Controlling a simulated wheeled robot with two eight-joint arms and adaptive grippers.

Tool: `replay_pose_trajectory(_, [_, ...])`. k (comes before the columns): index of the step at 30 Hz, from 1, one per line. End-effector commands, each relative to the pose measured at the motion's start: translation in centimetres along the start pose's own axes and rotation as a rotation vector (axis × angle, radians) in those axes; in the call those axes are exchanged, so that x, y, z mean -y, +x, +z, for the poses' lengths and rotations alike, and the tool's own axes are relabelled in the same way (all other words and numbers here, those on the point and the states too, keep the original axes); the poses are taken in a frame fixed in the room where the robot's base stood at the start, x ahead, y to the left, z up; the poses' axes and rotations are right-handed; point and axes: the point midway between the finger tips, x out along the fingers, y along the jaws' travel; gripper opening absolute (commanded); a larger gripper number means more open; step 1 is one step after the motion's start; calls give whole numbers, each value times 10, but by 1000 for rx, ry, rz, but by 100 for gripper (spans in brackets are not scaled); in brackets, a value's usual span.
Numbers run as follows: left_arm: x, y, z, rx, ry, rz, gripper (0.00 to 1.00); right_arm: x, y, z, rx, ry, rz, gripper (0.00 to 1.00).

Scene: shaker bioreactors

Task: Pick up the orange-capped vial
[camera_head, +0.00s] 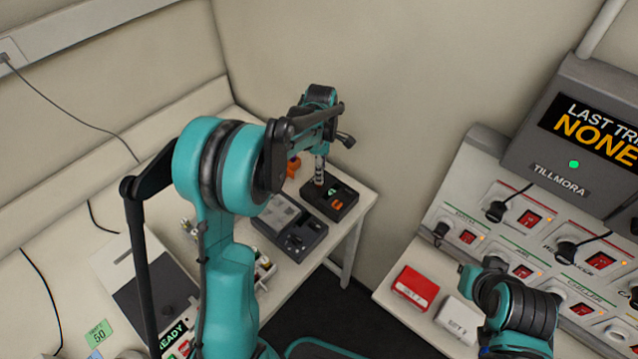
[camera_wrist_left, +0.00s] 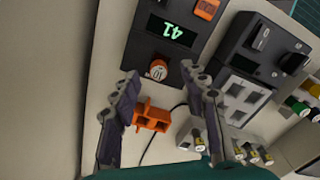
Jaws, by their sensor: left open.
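The orange-capped vial (camera_wrist_left: 157,70), with a pale label marked 10, shows in the left wrist view at the edge of a dark device with a green "41" display (camera_wrist_left: 172,32). My left gripper (camera_wrist_left: 160,74) is open. In the picture its two fingertips lie on either side of the vial, with gaps, and no grip on it shows. In the head view, my left gripper (camera_head: 319,178) points down over the dark device (camera_head: 345,208) at the far end of the left bench; the vial cannot be made out there. My right arm (camera_head: 520,312) is at lower right, without its fingers showing.
An orange holder (camera_wrist_left: 152,116) stands close to the left gripper's fingers. A grey device with knobs (camera_head: 290,228) is beside the dark device. Several vials in racks (camera_wrist_left: 250,154) lie nearby. A control panel (camera_head: 540,235) and red box (camera_head: 415,288) are at right.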

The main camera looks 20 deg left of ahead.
Motion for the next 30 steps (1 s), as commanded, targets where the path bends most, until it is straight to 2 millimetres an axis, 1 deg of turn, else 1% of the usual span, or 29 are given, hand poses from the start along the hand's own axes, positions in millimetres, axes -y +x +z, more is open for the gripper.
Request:
replay_pose_trajectory(6, [-4, 34, -5, 0, 0, 1, 44, 0, 8, 6, 0, 0, 0, 0])
replay_pose_trajectory(9, [-3, 44, -5, 0, 1, 1, 44, 0, 10, 7, 0, 0, 0, 0])
replay_pose_trajectory(15, [-3, 45, -5, 0, 1, 1, 44, 0, 9, 7, 0, 0, 0, 0])
replay_pose_trajectory(16, [-3, 45, -5, 0, 1, 1, 42, 0, 9, 6, 0, 0, 0, 0])
replay_pose_trajectory(17, [-3, 45, -5, 0, 1, 1, 34, 0, 9, 6, 0, 0, 0, 0])
replay_pose_trajectory(18, [-3, 45, -5, 0, 1, 1, 23, 0, 9, 6, 0, 0, 0, 0])
replay_pose_trajectory(20, [-3, 45, -5, 0, 1, 1, 8, 0, 9, 6, 0, 0, 0, 0])
replay_pose_trajectory(21, [-3, 45, -5, 0, 1, 1, 5, 0, 9, 6, 0, 0, 0, 0])
replay_pose_trajectory(30, [-3, 44, -5, 0, 2, 1, 5, 0, 9, 7, 0, 0, 0, 0])
